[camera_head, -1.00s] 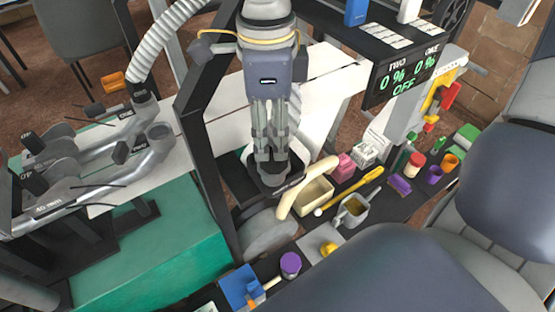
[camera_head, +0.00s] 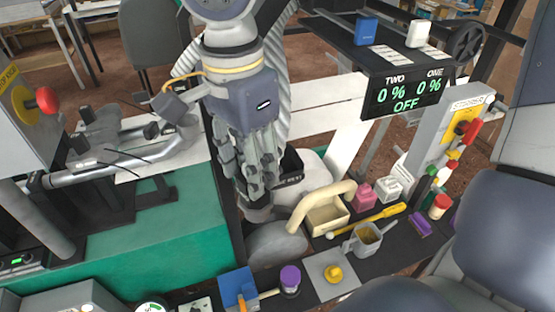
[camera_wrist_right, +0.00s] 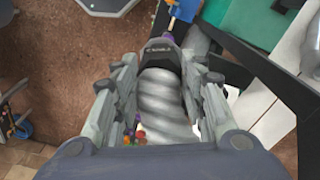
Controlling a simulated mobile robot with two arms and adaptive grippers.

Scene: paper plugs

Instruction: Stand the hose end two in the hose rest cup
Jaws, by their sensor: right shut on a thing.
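My right gripper (camera_head: 258,185) is shut on the grey ribbed hose end (camera_wrist_right: 160,105), which passes between its fingers in the right wrist view. A black collar with a small label (camera_wrist_right: 160,50) shows at the hose's far tip. In the head view the fingers hide most of the hose end, and the hose runs up behind my wrist. A black cup-like part with a label (camera_head: 290,165), which looks like the hose rest cup, shows just right of the fingers, partly hidden. I cannot tell whether hose and cup touch. My left gripper is out of view.
A dark shelf holds a tan tray with a curved handle (camera_head: 327,216), a grey can (camera_head: 367,236), a yellow tool (camera_head: 385,218) and a purple-lidded jar (camera_head: 290,277). A display (camera_head: 405,95) stands behind. Pipes (camera_head: 110,172) lie left. A seat (camera_head: 500,235) stands right.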

